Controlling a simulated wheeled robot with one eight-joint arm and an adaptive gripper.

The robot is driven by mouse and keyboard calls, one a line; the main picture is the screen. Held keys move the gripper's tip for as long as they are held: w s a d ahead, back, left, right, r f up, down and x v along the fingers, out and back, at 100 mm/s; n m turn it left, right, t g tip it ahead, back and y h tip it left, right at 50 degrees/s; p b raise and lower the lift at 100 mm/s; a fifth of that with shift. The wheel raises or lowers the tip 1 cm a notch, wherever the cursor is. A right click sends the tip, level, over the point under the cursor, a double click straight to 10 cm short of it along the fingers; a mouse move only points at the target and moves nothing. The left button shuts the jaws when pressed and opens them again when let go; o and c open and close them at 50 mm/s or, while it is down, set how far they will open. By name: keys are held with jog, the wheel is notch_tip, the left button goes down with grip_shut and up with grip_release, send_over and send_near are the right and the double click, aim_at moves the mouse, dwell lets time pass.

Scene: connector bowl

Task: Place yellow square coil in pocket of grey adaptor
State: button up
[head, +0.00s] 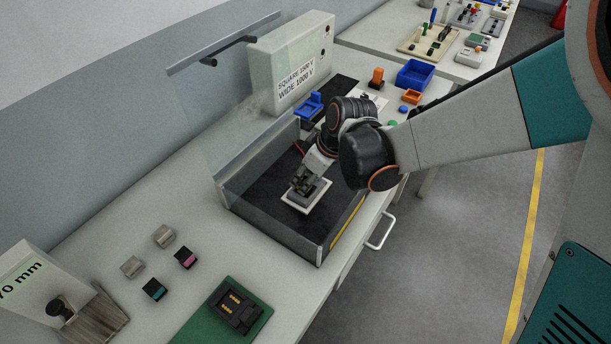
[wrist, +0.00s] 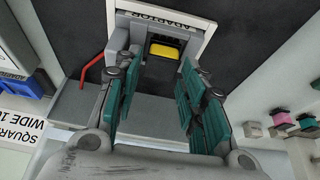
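Grey walls (head: 275,235) and a raised clear panel (head: 230,115) border the enclosure. A box labelled "SQUARE 1000 V, WIDE 1000 V" (head: 290,62) stands behind. Small blocks (head: 164,236) and a green board (head: 196,327) lie to the front left. A blue bin (head: 415,73) is farther back.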

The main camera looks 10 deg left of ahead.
jog(key=p+v, duration=0.6)
jog(key=v, duration=0.5)
jog(key=shift+s+p, duration=0.15)
jog(key=shift+p, duration=0.15)
jog(key=shift+d, duration=0.1)
jog(key=shift+c, duration=0.6)
